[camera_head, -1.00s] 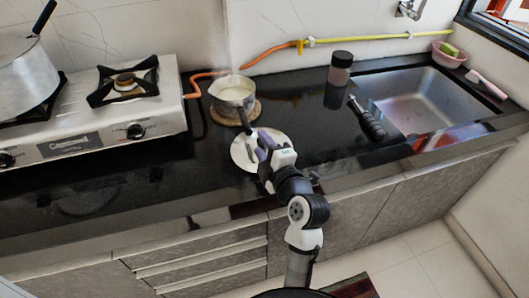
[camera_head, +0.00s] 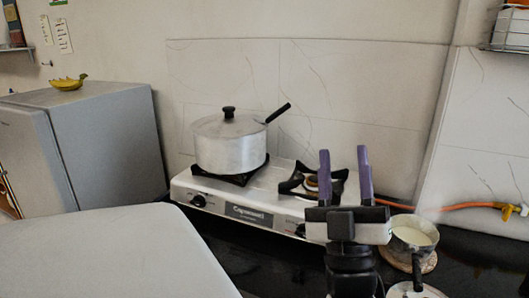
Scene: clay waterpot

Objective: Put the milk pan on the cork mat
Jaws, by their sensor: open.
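The small metal milk pan (camera_head: 412,240), with pale liquid inside, stands upright on the round cork mat (camera_head: 392,260) at the lower right. Its dark handle points toward the front. Only part of the mat's rim shows around the pan's base. My gripper (camera_head: 343,152) is raised with its two purple fingers upright and apart, empty. In the picture it is left of the pan, in front of the stove's right burner, and it is clear of the pan.
A white stove (camera_head: 285,208) carries a large lidded pot (camera_head: 229,145) on its left burner. A white plate (camera_head: 430,293) is partly visible in front of the pan. An orange hose (camera_head: 465,206) runs behind it. A grey fridge (camera_head: 105,135) and a pale surface (camera_head: 100,260) are at left.

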